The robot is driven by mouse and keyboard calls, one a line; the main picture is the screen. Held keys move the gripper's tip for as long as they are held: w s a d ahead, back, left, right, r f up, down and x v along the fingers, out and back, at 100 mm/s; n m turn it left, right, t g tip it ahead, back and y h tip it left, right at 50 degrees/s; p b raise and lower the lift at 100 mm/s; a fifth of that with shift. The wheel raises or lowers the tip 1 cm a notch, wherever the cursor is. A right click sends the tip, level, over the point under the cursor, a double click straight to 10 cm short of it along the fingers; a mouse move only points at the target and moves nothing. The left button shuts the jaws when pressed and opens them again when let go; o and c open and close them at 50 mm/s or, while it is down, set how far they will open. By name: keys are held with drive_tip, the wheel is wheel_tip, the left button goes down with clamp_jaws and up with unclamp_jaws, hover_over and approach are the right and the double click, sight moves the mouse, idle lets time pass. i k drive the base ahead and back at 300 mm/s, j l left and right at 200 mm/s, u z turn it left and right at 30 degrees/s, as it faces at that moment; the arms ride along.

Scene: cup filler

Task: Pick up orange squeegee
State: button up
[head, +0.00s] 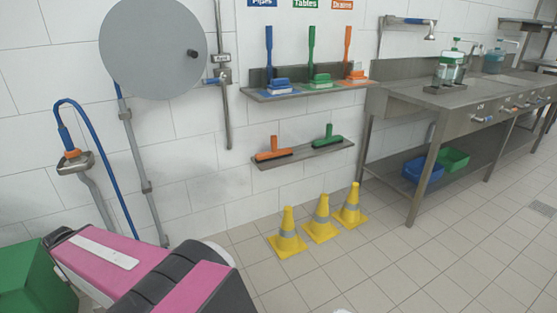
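The orange squeegee (271,154) rests on the left part of the lower wall shelf (315,154). Its short handle points up and a dark strip runs along its lower edge. A similar green tool (327,138) stands on the same shelf to its right, apart from it. My gripper does not show in the head view.
An upper shelf (300,93) holds upright blue, green and orange brushes (347,45). Three yellow cones (322,222) stand on the floor below the shelves. A steel table (455,95) is at right, a hose (124,185) at left. Tiled floor at front right is clear.

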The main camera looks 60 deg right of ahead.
sight(275, 154)
drive_tip(key=l+z, duration=0.2)
drive_tip(key=z, duration=1.45)
